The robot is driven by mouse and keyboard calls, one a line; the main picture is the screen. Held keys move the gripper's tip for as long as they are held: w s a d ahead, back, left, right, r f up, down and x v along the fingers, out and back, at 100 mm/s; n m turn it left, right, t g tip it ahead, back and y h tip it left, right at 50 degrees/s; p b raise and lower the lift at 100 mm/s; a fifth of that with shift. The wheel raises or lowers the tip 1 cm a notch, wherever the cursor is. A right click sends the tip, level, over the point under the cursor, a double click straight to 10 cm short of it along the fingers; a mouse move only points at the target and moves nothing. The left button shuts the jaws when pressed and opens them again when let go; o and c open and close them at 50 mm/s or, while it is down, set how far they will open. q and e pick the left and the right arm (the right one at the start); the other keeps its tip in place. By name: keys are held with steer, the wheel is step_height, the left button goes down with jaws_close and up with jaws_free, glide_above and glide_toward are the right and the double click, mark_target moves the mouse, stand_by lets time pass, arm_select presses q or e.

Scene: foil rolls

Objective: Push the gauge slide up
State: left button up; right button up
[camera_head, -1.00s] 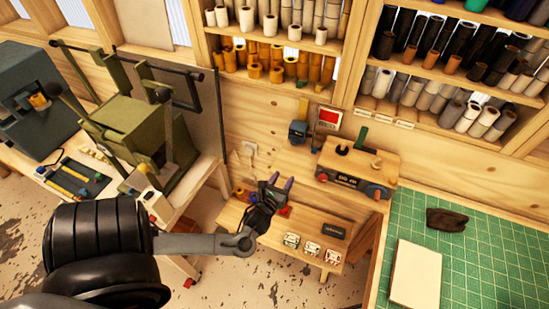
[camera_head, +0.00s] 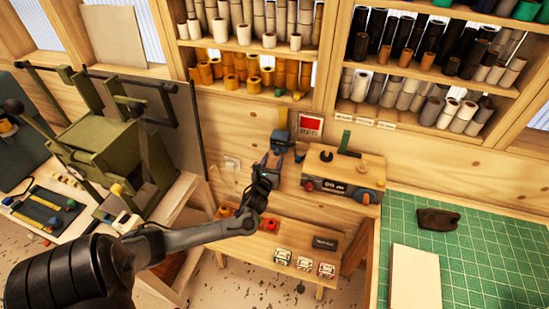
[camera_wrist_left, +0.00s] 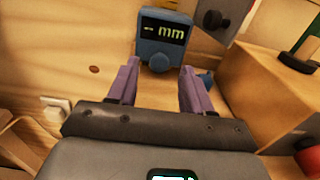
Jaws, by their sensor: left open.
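The gauge is a blue box on the wooden back wall in the head view (camera_head: 280,139). In the left wrist view the gauge (camera_wrist_left: 163,40) shows a lit "-- mm" display at the top centre. A small blue knob (camera_wrist_left: 207,78) shows below and right of it. My left gripper (camera_head: 269,167) is open and empty, its purple fingers pointing up at the wall just below the gauge. In the left wrist view, the fingertips (camera_wrist_left: 158,72) are spread to either side of the gauge's lower end. I cannot tell whether they touch it. My right gripper is not in view.
A wooden box with knobs (camera_head: 345,175) stands close to the right of my left gripper. A red sign (camera_head: 311,124) hangs beside the gauge. A low bench (camera_head: 255,248) lies below, a green press (camera_head: 105,150) to the left, and a green cutting mat (camera_head: 465,260) to the right.

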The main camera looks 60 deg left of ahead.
arm_select(q)
steer(key=shift+x, duration=1.1)
jaws_close()
